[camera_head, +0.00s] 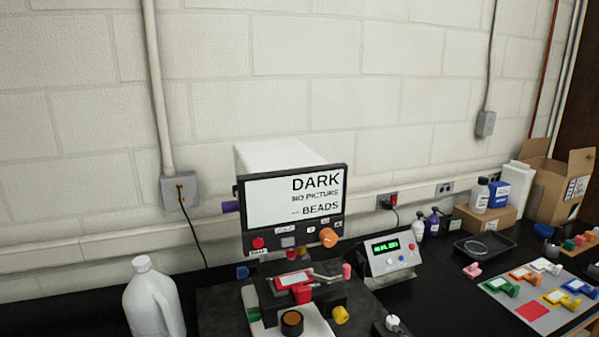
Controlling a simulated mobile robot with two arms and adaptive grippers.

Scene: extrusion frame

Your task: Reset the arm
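Neither of my grippers is in view, and no part of my arms shows. A bench device with a screen (293,200) stands at the middle of the black bench. The screen reads "DARK NO PICTURE BEADS". Below it are a red button, a grey button and an orange knob (328,237). In front sits a red clamp-like part (295,283) with a pale plate in it. A thin metal lever (325,278) with a pink tip (347,271) reaches right from it. I cannot tell which part the task calls the arm.
A white jug (152,298) stands at left. A control box with a green display (390,253) stands right of the device. Further right are a black tray (484,245), a grey mat (499,297) with several coloured clips, small bottles and an open cardboard box (560,185).

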